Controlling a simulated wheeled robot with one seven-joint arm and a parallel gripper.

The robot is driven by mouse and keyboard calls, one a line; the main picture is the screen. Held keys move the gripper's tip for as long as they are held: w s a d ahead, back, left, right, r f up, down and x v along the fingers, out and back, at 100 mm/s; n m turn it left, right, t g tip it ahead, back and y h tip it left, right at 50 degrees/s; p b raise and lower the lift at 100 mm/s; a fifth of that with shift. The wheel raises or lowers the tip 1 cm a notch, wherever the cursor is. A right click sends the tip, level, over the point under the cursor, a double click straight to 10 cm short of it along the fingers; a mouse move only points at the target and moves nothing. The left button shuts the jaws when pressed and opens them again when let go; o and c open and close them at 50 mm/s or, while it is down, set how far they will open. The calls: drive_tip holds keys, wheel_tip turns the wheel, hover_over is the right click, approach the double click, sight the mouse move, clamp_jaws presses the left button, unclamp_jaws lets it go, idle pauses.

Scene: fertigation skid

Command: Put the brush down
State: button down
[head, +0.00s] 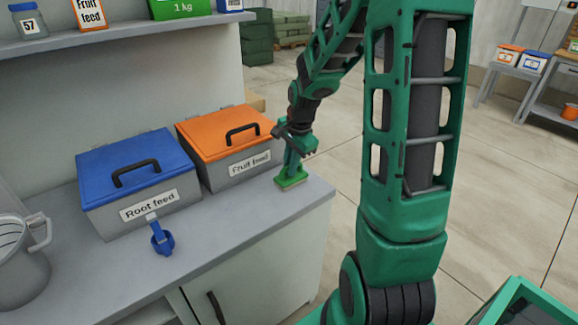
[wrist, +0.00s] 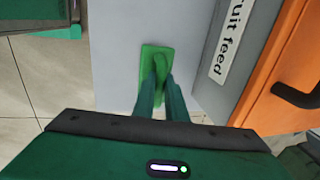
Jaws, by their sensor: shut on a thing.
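A green brush (head: 291,179) is at the right end of the grey worktop (head: 215,250), beside the Fruit feed box. It looks upright with its pale underside at or very near the worktop; I cannot tell whether it touches. My gripper (head: 296,157) is above the brush and shut on its handle. In the wrist view the brush (wrist: 155,65) lies over the grey worktop (wrist: 112,45), with the fingers of my gripper (wrist: 160,88) around its handle. The fingers and palm hide part of the brush.
The orange-lidded Fruit feed box (head: 228,135) and blue-lidded Root feed box (head: 135,170) stand to the left of my gripper. The worktop's right edge is close to the brush.

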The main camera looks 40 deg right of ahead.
sight(295, 180)
drive_tip(key=c, duration=1.8)
unclamp_jaws()
drive_tip(key=shift+f, duration=0.1)
drive_tip(key=v, duration=1.2)
drive_tip(key=s+a+n+g, duration=0.1)
drive_tip(key=s+n, duration=0.4)
drive_tip(key=s, duration=0.8)
drive_tip(key=s+a+f+n+g, duration=0.1)
drive_tip(key=s+n, duration=0.5)
drive_tip(key=s, duration=0.7)
drive_tip(key=shift+a+f+g, duration=0.25)
drive_tip(key=shift+g, duration=0.05)
